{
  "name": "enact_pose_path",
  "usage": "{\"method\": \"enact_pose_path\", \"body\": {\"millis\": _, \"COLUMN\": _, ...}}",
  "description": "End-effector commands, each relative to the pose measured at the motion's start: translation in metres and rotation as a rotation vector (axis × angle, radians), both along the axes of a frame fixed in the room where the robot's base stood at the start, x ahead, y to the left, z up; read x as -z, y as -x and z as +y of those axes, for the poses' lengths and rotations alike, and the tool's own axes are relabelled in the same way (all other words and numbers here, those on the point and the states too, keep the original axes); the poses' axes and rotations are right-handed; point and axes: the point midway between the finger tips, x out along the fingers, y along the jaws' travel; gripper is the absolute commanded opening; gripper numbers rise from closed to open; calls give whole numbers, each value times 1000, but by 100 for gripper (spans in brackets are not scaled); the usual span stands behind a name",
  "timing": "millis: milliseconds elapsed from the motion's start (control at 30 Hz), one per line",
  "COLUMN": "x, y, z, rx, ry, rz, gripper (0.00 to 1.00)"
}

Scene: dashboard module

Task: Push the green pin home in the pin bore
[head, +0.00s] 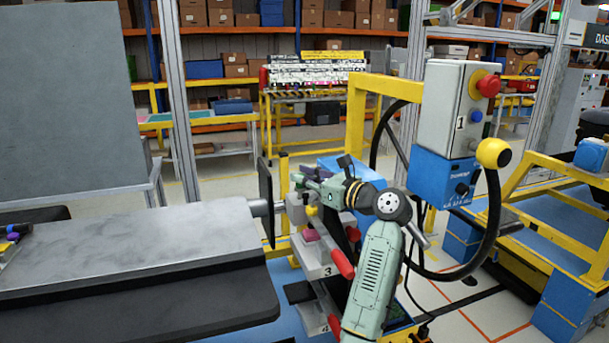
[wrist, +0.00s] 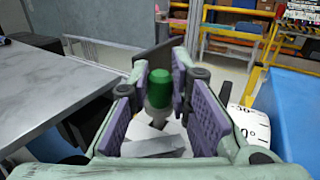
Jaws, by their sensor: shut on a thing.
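The green pin (wrist: 159,88) shows in the wrist view, between the purple-padded fingers of my gripper (wrist: 159,82). In the head view my gripper (head: 304,183) is just right of the black plate at the end of the grey bench, above the bin rack; the pin cannot be made out there. I cannot make out the pin bore in either view.
The grey slab (head: 130,245) lies at left, its round end stub (head: 259,208) passing toward an upright black plate (head: 266,195). White bins (head: 318,268) stand under my gripper. A yellow frame carries a grey control box (head: 452,108). A blue surface (wrist: 285,110) is close at right in the wrist view.

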Motion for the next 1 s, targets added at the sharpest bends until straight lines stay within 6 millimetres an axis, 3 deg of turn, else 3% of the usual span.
{"method": "enact_pose_path", "body": {"millis": 667, "x": 17, "y": 0, "z": 0, "rx": 0, "ry": -1, "rz": -1, "gripper": 0}}
{"method": "enact_pose_path", "body": {"millis": 700, "x": 17, "y": 0, "z": 0, "rx": 0, "ry": -1, "rz": -1, "gripper": 20}}
{"method": "enact_pose_path", "body": {"millis": 1000, "x": 19, "y": 0, "z": 1, "rx": -3, "ry": 2, "rz": 4, "gripper": 40}}
